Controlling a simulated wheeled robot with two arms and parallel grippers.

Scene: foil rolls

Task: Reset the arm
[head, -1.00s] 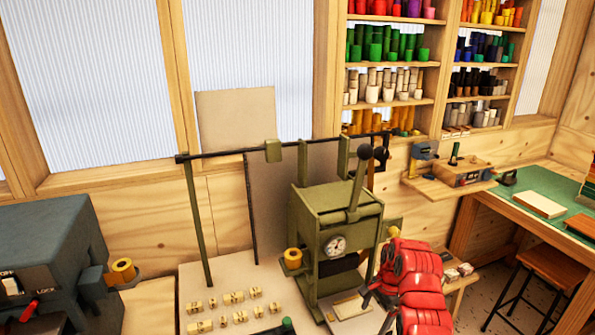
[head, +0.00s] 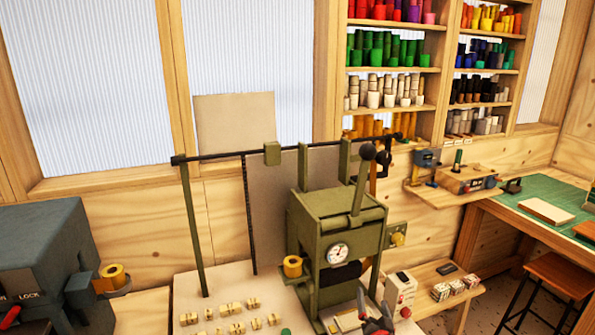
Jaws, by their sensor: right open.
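My right gripper (head: 375,312) shows at the bottom edge, just in front of the green press (head: 333,225). Only its dark fingers and a bit of red show; the fingers are apart with nothing seen between them. The press has a round white gauge (head: 338,253) and an upright lever (head: 361,185) with a black knob. The gripper is apart from the lever, well below it. The rest of my right arm is below the picture. My left gripper is not in view.
Several small brass type pieces (head: 228,327) lie on the pale bench left of the press. A grey machine (head: 45,255) stands at the left. A white box with a red knob (head: 401,290) and several small blocks (head: 457,287) sit right of the press. A stool (head: 556,278) stands at the right.

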